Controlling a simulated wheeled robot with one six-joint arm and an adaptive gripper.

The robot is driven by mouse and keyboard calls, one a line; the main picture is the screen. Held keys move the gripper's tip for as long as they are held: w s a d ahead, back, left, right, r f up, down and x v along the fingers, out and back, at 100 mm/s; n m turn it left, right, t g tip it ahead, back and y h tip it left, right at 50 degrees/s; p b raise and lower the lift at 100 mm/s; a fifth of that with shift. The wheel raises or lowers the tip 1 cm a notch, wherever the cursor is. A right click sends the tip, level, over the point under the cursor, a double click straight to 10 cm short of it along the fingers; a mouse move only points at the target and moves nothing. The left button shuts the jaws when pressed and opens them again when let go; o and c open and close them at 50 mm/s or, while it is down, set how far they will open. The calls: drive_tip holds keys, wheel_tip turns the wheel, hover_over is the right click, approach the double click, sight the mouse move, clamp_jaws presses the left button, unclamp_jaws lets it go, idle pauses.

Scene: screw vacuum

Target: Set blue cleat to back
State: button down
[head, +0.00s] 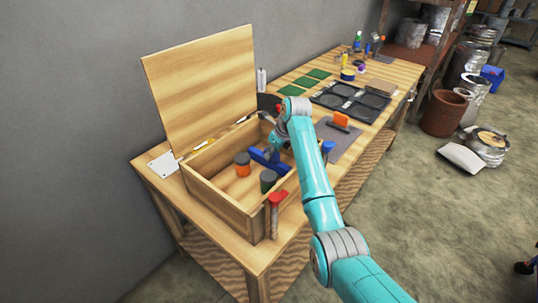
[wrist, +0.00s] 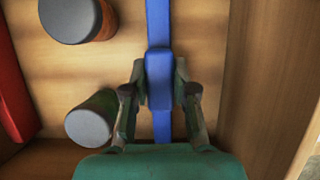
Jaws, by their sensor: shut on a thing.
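The blue cleat (head: 266,159) is a long blue bar with a raised middle block, inside the open wooden box (head: 222,195). In the wrist view the cleat (wrist: 158,28) runs up the picture, its block between my two fingers. My gripper (wrist: 159,92) is shut on that block. In the head view my arm partly covers the gripper and the right end of the cleat. I cannot tell whether the cleat touches the box floor.
An orange jar (head: 242,164) and a green jar (head: 268,181) with grey lids stand in the box, left of the cleat in the wrist view. The box lid (head: 205,85) stands open. A red-handled tool (head: 277,199) is at the front wall. A black tray (head: 350,102) lies farther along the bench.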

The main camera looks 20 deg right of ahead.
drive_tip(key=shift+w+d, duration=0.5)
drive_tip(key=shift+d, duration=0.15)
drive_tip(key=c, duration=0.9)
unclamp_jaws()
drive_tip(key=shift+r, duration=0.1)
drive_tip(key=v, duration=1.1)
drive_tip(key=shift+s+r, duration=0.1)
drive_tip(key=shift+r, duration=0.3)
